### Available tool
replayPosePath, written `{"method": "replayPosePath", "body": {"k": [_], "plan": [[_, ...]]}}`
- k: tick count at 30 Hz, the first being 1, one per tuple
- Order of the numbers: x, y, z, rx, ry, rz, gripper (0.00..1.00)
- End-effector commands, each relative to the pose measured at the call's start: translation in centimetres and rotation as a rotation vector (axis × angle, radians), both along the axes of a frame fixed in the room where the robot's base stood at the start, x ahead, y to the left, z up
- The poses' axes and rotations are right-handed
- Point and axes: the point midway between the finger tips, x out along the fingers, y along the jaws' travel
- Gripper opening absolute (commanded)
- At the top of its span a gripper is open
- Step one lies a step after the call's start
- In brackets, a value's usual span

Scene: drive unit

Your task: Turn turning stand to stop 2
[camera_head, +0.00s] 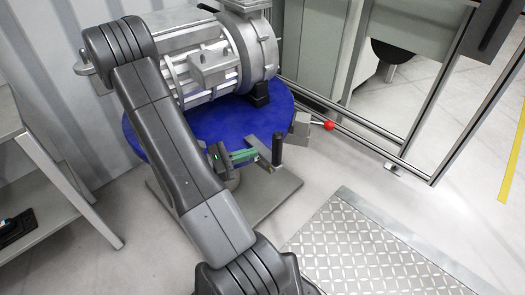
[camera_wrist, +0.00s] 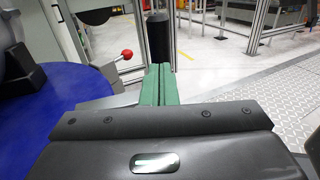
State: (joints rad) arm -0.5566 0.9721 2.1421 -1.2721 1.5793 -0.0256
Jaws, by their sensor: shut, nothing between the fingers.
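The turning stand is a round blue disc (camera_head: 215,122) on a grey floor plate, and it bears a large grey motor (camera_head: 205,60). The disc also shows at the left of the wrist view (camera_wrist: 50,105). An upright black handle (camera_head: 277,148) stands at the disc's front edge; it shows in the wrist view (camera_wrist: 158,37) straight beyond the fingertips. A red ball knob (camera_head: 329,125) on a lever sits right of the disc, and in the wrist view (camera_wrist: 127,54) left of the handle. My gripper (camera_head: 254,152), with green fingers (camera_wrist: 158,68), is shut and empty, pointing at the handle. I cannot tell whether it touches.
A metal frame (camera_head: 350,122) stands close behind and right of the stand. A grey shelf (camera_head: 55,170) stands at the left. A chequered metal plate (camera_head: 365,250) lies on the floor at front right.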

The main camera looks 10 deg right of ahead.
Motion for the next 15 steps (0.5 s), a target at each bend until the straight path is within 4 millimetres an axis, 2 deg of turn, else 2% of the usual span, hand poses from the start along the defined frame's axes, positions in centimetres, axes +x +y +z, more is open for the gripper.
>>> {"method": "replayPosePath", "body": {"k": [6,15], "plan": [[0.6,-2.7,-0.1,0.001,0.0,-0.004,0.0],[1.1,-4.4,0.0,0.0,0.0,-0.001,0.0]]}}
